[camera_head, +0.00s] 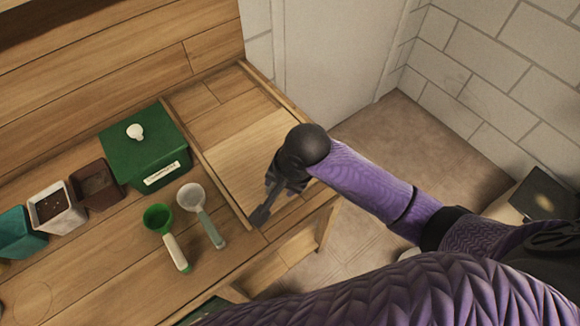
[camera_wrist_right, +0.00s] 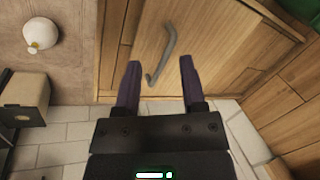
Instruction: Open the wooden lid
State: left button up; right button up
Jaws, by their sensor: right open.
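The wooden lid (camera_head: 240,150) is a flat, framed panel at the right end of the wooden bench, and it lies closed. It also shows in the right wrist view (camera_wrist_right: 215,35). A grey bar handle (camera_wrist_right: 166,52) is on it, appearing between my finger tips in that view. In the head view the handle is hidden or cannot be told from my gripper. My right gripper (camera_head: 266,200) is over the front right part of the lid. In the wrist view the gripper (camera_wrist_right: 160,75) is open, with its fingers either side of the handle's line. Contact cannot be told.
A green box (camera_head: 150,155) with a white knob stands left of the lid. A green scoop (camera_head: 165,235) and a white scoop (camera_head: 203,213) lie in front. Small pots (camera_head: 58,208) stand further left. A tiled wall (camera_head: 500,70) is at the right.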

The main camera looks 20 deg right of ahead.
jog(key=w+d+r+m+h, duration=0.1)
jog(key=w+d+m, duration=0.3)
jog(key=w+m, duration=0.15)
jog(key=b+x, duration=0.4)
jog(key=x, duration=0.5)
jog(key=shift+s+d+f, duration=0.1)
jog(key=shift+d+f, duration=0.05)
jog(key=shift+f, duration=0.1)
jog(key=shift+c, duration=0.5)
grip_shut()
